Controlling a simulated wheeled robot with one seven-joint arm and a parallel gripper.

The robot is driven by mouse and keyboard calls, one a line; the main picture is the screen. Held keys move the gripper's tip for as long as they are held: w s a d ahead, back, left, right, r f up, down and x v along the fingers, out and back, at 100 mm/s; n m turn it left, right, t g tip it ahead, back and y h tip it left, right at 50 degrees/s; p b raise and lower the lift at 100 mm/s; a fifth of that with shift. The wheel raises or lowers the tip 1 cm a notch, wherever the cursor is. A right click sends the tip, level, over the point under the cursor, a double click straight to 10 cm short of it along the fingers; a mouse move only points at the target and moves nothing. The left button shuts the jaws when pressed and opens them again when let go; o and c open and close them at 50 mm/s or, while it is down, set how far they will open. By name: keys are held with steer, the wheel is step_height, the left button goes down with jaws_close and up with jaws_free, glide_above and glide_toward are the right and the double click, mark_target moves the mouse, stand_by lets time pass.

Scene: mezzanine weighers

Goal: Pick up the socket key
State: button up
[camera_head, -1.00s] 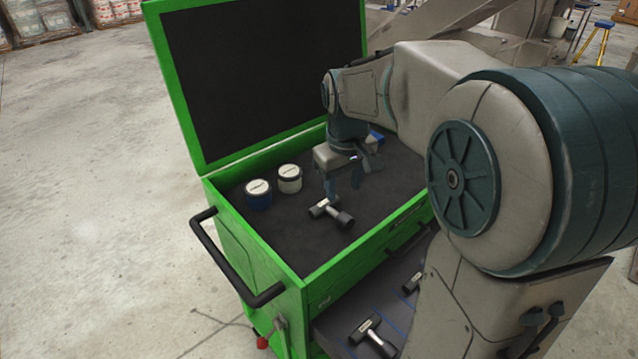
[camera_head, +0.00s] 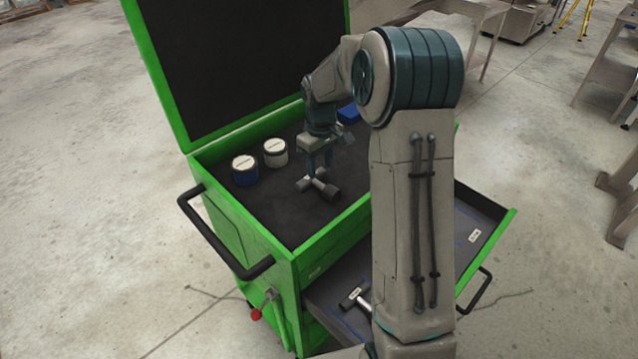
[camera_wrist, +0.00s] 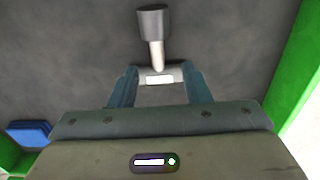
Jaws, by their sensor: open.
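The socket key (camera_head: 325,188) lies in the top tray of the green tool chest. It has a dark cylindrical end, a pale metal shaft and a crosspiece with a white label. In the wrist view the key (camera_wrist: 156,54) points away from me, with its labelled crosspiece between the fingertips. My gripper (camera_head: 318,170) is open, pointing down close over the key. In the wrist view its two fingers (camera_wrist: 160,84) stand either side of the crosspiece. I cannot tell whether they touch it.
A blue object (camera_head: 348,113) lies behind. The chest's raised lid (camera_head: 240,60) stands at the back. Below, an open drawer (camera_head: 462,262) holds a similar T-shaped tool (camera_head: 353,299).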

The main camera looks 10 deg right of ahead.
mark_target(322, 184)
steer(key=shift+w+d+f+p, duration=0.1)
steer(key=shift+f+p, duration=0.35)
steer(key=shift+f, duration=1.2)
steer(key=shift+d+f+p, duration=0.1)
steer(key=shift+f+p, duration=0.35)
steer(key=shift+f, duration=1.2)
jaws_close()
